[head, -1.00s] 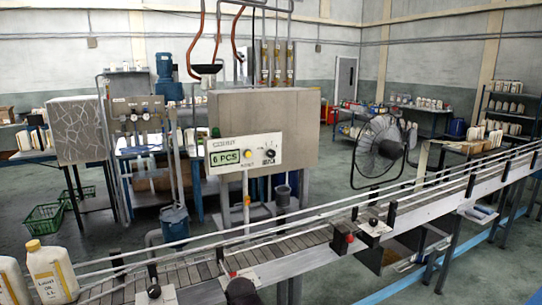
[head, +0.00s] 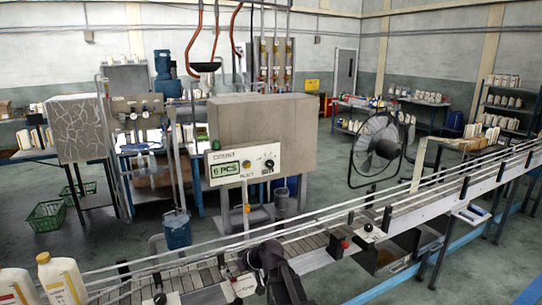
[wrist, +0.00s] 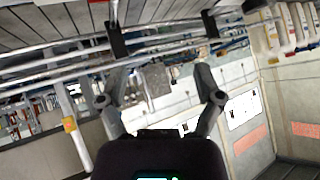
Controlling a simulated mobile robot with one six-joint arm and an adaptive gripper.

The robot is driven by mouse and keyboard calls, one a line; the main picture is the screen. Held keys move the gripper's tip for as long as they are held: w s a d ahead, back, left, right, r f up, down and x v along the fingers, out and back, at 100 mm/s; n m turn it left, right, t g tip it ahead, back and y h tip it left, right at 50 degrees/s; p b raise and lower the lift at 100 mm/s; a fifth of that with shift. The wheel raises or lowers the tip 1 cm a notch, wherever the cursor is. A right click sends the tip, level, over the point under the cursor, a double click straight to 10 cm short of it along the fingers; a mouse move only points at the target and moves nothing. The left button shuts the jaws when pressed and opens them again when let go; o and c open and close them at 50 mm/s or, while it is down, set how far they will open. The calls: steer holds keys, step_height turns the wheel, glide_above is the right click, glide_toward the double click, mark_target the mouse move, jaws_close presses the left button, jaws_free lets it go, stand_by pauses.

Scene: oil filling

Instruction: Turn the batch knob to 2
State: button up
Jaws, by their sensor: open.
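The batch knob (head: 269,163) is a small black dial on the right of a white control panel (head: 254,167). The panel has a green display (head: 225,170) reading "6 PCS" and hangs on the front of a large grey box. The knob's pointer is too small to read. My gripper shows as a dark shape (head: 268,258) low in the head view, over the conveyor, in front of and below the panel, well apart from it. In the wrist view my gripper (wrist: 157,90) has its fingers spread, with nothing between them. I cannot make out the knob there.
The conveyor (head: 320,232) with white guide rails crosses between me and the panel. White oil bottles (head: 62,280) stand on it at the left. A black fan (head: 375,148) stands to the right. A yellow post button (head: 247,208) sits below the panel.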

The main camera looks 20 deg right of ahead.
steer(key=w+d+r+t+p, duration=0.3)
steer(key=w+d+r+t, duration=0.15)
steer(key=r, duration=0.35)
steer(key=m+t+h+p, duration=0.3)
steer(key=t+h+p, duration=0.2)
steer(key=t+p, duration=0.15)
glide_toward(271, 165)
steer(key=s, duration=0.4)
steer(key=shift+w+r, duration=0.2)
steer(key=shift+w, duration=0.15)
steer(key=w, duration=1.3)
steer(key=shift+w+a, duration=0.25)
